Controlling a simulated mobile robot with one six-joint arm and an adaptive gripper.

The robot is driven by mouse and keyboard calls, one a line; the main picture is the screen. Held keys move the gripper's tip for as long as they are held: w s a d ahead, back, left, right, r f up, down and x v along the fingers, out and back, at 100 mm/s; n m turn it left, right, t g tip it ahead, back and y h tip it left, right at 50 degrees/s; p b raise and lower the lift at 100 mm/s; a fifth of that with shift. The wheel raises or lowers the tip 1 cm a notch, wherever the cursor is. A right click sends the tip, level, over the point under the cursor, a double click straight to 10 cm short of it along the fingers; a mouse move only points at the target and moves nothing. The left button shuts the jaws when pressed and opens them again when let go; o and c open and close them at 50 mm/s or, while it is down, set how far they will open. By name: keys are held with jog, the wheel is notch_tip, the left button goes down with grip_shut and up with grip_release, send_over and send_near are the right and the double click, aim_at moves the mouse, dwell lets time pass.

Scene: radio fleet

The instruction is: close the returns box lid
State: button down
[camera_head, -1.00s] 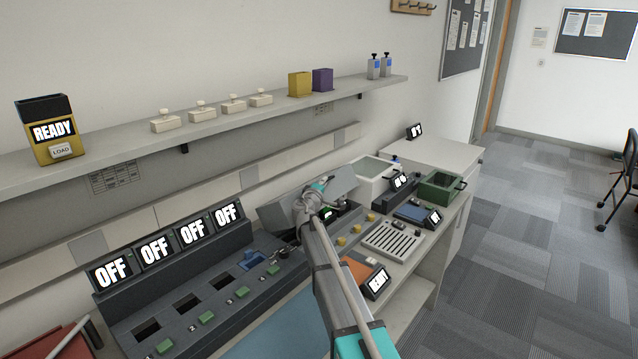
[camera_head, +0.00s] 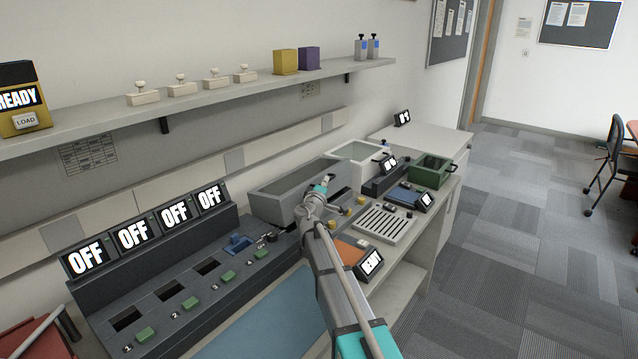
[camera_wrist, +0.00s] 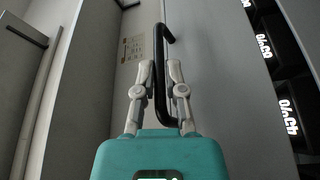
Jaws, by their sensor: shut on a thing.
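The returns box appears to be the long grey box (camera_head: 272,203) with a pale greenish area inside its rim, behind my gripper in the head view. My gripper (camera_head: 326,182) is at its right front, and my wrist covers that part of the box. In the wrist view, my gripper (camera_wrist: 160,72) is shut on a black bar handle (camera_wrist: 158,90), which stands between the two fingers. A broad grey surface (camera_wrist: 215,65) lies behind the handle. It may be the lid; its angle cannot be told.
OFF displays (camera_head: 135,233) stand on the dark console at left. A white box (camera_head: 362,150), a green box (camera_head: 432,168) and a slotted tray (camera_head: 385,223) are to the right. A shelf (camera_head: 200,96) runs along the wall above.

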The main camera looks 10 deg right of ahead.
aim_at(329, 193)
jog(key=shift+s+d+f+b, duration=0.2)
jog(key=shift+f+b, duration=0.25)
jog(key=shift+f, duration=0.15)
jog(key=shift+s+d+f+b, duration=0.2)
jog(key=shift+f+b, duration=0.3)
jog(key=shift+f, duration=0.05)
jog(key=shift+s+d+f+b, duration=0.2)
jog(key=shift+f+b, duration=0.25)
jog(key=shift+f, duration=0.15)
jog(key=c, duration=1)
grip_release()
jog(key=shift+f, duration=0.15)
jog(key=shift+r, duration=0.25)
